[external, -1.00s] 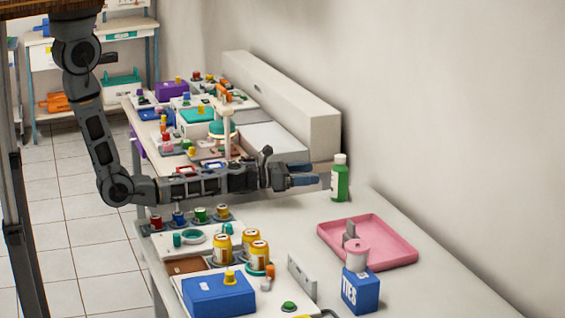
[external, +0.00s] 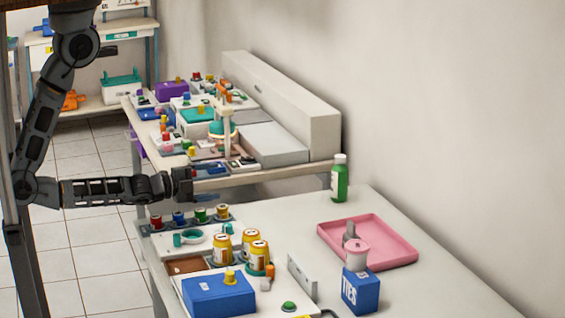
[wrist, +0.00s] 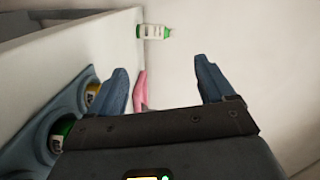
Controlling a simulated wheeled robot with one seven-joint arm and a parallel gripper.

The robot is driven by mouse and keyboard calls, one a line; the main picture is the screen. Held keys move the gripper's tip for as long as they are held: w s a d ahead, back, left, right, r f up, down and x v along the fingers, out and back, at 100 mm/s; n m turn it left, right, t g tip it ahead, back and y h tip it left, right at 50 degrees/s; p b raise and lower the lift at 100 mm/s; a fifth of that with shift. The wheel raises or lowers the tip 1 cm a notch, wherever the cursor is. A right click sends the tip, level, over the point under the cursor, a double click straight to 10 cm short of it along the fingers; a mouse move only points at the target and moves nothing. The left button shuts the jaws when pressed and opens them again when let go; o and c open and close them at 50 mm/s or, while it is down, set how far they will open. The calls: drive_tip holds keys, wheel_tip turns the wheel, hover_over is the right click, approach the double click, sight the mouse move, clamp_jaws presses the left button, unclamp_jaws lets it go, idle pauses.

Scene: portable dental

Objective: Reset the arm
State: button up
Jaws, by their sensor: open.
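My gripper (external: 206,190) is in the external view, at the left edge of the workbench, above the row of small coloured bottles. In the wrist view my gripper (wrist: 168,88) shows two blue fingers spread wide with nothing between them. My arm reaches horizontally from the left, with its elbow near the left edge of the external view.
A green bottle (external: 339,180) stands on the bench (external: 270,222), right of my gripper. A pink tray (external: 402,258), a blue box (external: 360,289), several yellow cans (external: 222,250) and a larger blue box (external: 218,297) are nearer. A cluttered second table lies behind.

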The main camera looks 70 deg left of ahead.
drive_tip(key=s+r+n+p, duration=0.1)
drive_tip(key=s+r+n, duration=0.3)
drive_tip(key=s, duration=0.3)
drive_tip(key=s+r+n+g+p, duration=0.1)
drive_tip(key=s+r+n, duration=0.3)
drive_tip(key=s, duration=0.4)
drive_tip(key=s+r+n+g+h+p, duration=0.1)
drive_tip(key=s+r+n, duration=0.3)
drive_tip(key=s+n, duration=0.2)
drive_tip(key=shift+s+d+r, duration=0.4)
drive_tip(key=shift+s+d, duration=0.05)
drive_tip(key=shift+s, duration=0.8)
